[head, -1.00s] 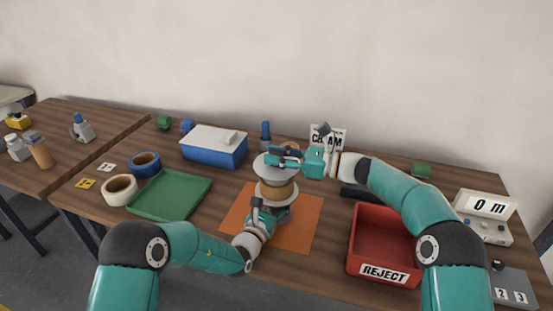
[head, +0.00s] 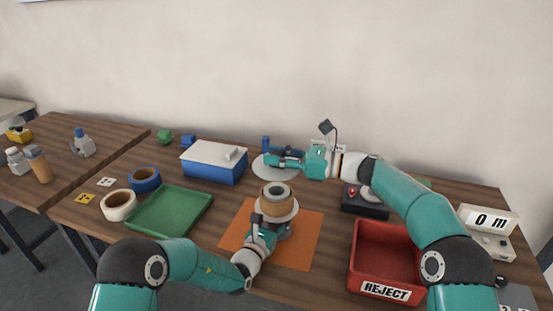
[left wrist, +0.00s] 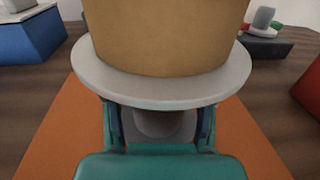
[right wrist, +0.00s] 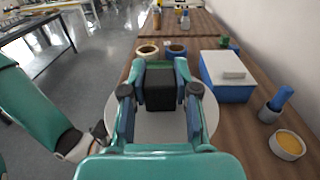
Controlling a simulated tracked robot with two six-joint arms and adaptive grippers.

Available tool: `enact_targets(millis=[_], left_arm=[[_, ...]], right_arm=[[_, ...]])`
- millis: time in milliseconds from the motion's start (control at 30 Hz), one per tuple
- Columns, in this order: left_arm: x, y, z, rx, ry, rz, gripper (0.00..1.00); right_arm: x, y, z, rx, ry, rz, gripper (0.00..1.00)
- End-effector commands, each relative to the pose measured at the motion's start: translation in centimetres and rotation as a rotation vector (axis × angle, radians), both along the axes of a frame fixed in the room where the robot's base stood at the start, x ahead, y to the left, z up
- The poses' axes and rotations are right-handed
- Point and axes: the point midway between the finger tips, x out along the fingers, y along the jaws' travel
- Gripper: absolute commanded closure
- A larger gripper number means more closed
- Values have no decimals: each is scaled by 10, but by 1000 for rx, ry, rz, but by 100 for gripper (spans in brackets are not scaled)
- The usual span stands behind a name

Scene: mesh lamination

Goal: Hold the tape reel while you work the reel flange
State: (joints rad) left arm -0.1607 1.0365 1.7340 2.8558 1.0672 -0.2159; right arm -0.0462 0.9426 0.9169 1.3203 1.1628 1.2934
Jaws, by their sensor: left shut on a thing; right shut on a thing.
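The tape reel (head: 277,200) stands upright over the orange mat, its brown tape and dark core hole open on top. My left gripper (head: 263,232) is shut on it below its grey lower flange; the left wrist view shows the tape (left wrist: 165,35) above that flange (left wrist: 150,88) and the fingers (left wrist: 160,125) around the stem. The round grey reel flange (head: 268,174) is off the reel, above and behind it. My right gripper (head: 275,158) is shut on it; the right wrist view shows a dark block between the fingers (right wrist: 160,95) and the pale flange (right wrist: 205,112) beneath.
The orange mat (head: 306,240) lies under the reel. A green tray (head: 160,222), tape rolls (head: 118,204) and a blue box with white lid (head: 215,168) stand left. A red reject bin (head: 385,288) and a dark device (head: 360,205) stand right.

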Motion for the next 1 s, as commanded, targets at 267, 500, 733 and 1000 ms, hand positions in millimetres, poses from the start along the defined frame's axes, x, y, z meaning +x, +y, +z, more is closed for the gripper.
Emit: enact_targets(millis=[267, 500, 733, 1000], left_arm=[[0, 0, 0, 0, 0, 0, 15], [0, 0, 0, 0, 0, 0, 15], [-9, 5, 0, 0, 0, 1, 15], [-49, 24, -1, 0, 3, 1, 15]], right_arm=[[0, 0, 0, 1, -1, 0, 100], [0, 0, 0, 1, -1, 0, 100], [0, 0, 0, 1, -1, 0, 100], [0, 0, 0, 1, -1, 0, 100]])
